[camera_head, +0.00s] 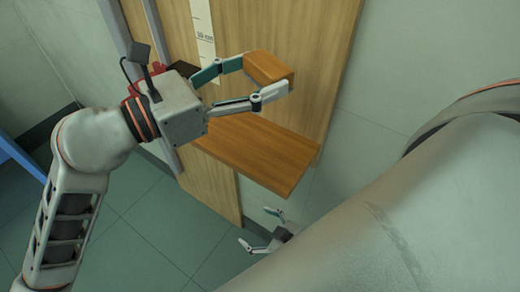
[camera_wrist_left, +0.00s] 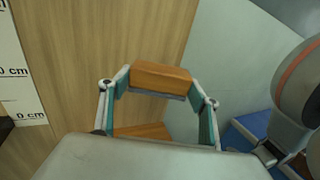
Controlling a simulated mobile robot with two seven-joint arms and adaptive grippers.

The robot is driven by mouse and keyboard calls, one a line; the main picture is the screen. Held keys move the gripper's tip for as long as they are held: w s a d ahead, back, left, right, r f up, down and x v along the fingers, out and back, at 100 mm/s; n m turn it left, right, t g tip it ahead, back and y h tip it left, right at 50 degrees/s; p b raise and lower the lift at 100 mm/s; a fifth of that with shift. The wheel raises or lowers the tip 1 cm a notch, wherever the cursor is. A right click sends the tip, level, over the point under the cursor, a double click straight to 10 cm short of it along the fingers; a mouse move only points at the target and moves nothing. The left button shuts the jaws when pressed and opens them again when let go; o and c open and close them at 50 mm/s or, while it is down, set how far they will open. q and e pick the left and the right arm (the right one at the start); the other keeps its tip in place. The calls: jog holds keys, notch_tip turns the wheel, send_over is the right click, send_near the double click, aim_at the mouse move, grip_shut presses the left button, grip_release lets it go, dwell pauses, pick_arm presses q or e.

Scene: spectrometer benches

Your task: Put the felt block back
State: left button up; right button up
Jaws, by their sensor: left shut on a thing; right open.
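The felt block (camera_head: 268,66) is an orange-brown block with a grey underside. It is held between the fingertips of my left gripper (camera_head: 260,79), in front of a wooden panel. The block (camera_wrist_left: 160,76) also shows in the left wrist view, spanning the two fingers, with its grey face toward the gripper. A bare wooden shelf (camera_head: 260,152) juts out below the block in the head view, with a visible gap between them. My right gripper (camera_head: 258,228) is open and empty, low beyond the shelf and partly hidden by my arm.
The tall wooden panel (camera_head: 305,35) carries a white scale strip (camera_head: 203,28). A dark item (camera_head: 184,68) and a red part lie partly hidden behind my left gripper. A pale wall (camera_head: 390,130) is on the right. Tiled floor (camera_head: 135,235) is open below.

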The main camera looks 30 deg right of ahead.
pick_arm(q)
jog(key=b, duration=0.3)
send_over(255, 157)
notch_tip(255, 157, down, 15)
jog(key=shift+r, duration=0.2)
notch_tip(255, 157, down, 4)
jog(key=shift+r, duration=0.25)
jog(key=shift+f+b, duration=0.25)
jog(key=shift+b, duration=0.05)
jog(key=shift+f, duration=0.2)
jog(key=o, duration=1.1)
jog(key=shift+c, duration=0.2)
jog(key=shift+o, duration=0.3)
